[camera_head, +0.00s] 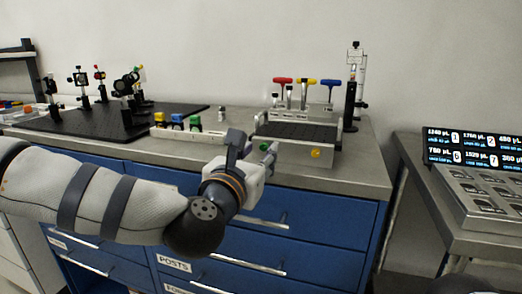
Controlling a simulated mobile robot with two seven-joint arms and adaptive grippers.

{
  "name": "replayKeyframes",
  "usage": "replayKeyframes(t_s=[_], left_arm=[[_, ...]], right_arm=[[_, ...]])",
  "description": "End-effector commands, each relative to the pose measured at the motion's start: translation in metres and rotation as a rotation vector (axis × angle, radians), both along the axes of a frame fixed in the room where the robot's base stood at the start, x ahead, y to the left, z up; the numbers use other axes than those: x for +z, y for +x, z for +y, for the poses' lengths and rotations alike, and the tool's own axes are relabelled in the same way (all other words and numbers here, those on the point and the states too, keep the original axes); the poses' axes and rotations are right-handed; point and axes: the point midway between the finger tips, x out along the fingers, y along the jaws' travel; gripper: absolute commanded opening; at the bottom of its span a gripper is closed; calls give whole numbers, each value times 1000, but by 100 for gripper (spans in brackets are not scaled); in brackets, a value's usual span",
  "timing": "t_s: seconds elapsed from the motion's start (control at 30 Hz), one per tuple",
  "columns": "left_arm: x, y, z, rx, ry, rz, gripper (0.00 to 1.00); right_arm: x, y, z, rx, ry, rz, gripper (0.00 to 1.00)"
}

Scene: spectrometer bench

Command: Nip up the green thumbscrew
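A small green thumbscrew (264,146) shows at the left end of the front face of the grey bench instrument (292,151). A yellow thumbscrew (315,153) sits on the same face, farther right. My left gripper (252,148) is at this left end, its dark fingers apart, one upright on the left and one on the right close by the green thumbscrew. The right finger overlaps the thumbscrew's surroundings; I cannot tell whether they touch.
Yellow, blue and green-topped pieces stand in a pale tray (175,134) left of the gripper. Red, yellow and blue T-handles (306,82) stand behind the instrument. A black breadboard (75,123) with optical mounts lies left. Blue drawers (325,225) are below. A side table with a display (478,150) stands right.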

Motion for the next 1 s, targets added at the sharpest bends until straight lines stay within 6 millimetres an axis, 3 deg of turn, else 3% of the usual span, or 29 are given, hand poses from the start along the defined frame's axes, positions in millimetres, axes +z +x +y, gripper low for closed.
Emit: replayKeyframes(t_s=[0.17, 0.43, 0.6, 1.0], left_arm=[[0, 19, -6, 0, 1, 0, 34], [0, 21, -7, -1, 1, 1, 34], [0, 21, -7, -1, 1, 1, 0], [1, 20, -7, -1, 42, -13, 0]], right_arm=[[0, 0, 0, 0, 0, 0, 40], [0, 0, 0, 0, 0, 0, 40], [0, 0, 0, 0, 0, 0, 40], [2, 2, 0, 0, 0, -6, 40]])
